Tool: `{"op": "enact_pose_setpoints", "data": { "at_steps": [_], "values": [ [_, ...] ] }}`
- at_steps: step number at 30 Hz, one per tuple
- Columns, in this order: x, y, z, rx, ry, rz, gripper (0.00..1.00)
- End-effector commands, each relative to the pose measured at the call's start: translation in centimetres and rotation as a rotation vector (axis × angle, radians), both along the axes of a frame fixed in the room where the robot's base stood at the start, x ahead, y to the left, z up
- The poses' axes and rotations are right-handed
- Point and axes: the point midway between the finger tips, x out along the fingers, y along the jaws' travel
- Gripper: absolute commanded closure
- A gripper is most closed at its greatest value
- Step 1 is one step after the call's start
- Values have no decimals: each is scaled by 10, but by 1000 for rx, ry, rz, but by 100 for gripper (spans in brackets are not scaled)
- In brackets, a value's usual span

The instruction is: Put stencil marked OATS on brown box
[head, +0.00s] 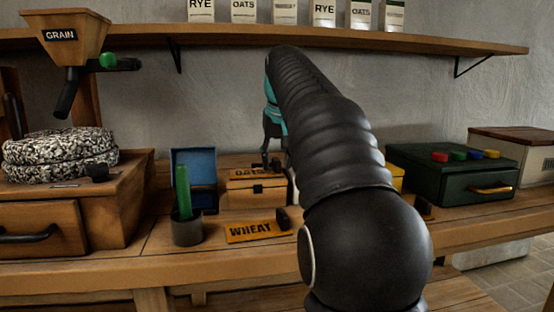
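The stencil marked OATS (249,171) is a flat yellow-orange plate with dark letters. It lies at the top of the brown box (255,188), seen nearly edge-on; I cannot tell whether it rests on the lid or hangs just above it. My gripper (274,161) points down at the stencil's right part, beside what looks like its dark handle. My arm crosses the view, and the fingertips are small and dark, so whether they grip the handle is unclear.
A WHEAT stencil (251,231) lies in front of the box. A dark cup (187,230) with a green stick and an open blue box (195,180) stand left. A grain mill (70,165) is far left, a green box (455,175) right. A shelf (300,37) runs above.

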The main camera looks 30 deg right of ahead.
Motion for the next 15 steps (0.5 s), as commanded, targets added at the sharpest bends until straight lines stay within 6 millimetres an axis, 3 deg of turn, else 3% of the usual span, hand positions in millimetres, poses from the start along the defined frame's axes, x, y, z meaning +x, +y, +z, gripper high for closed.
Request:
{"op": "enact_pose_setpoints", "data": {
  "at_steps": [9, 15],
  "values": [
    [-1, 0, 4, 0, -1, 0, 59],
    [-10, 3, 30, -1, -3, 0, 59]
  ]
}}
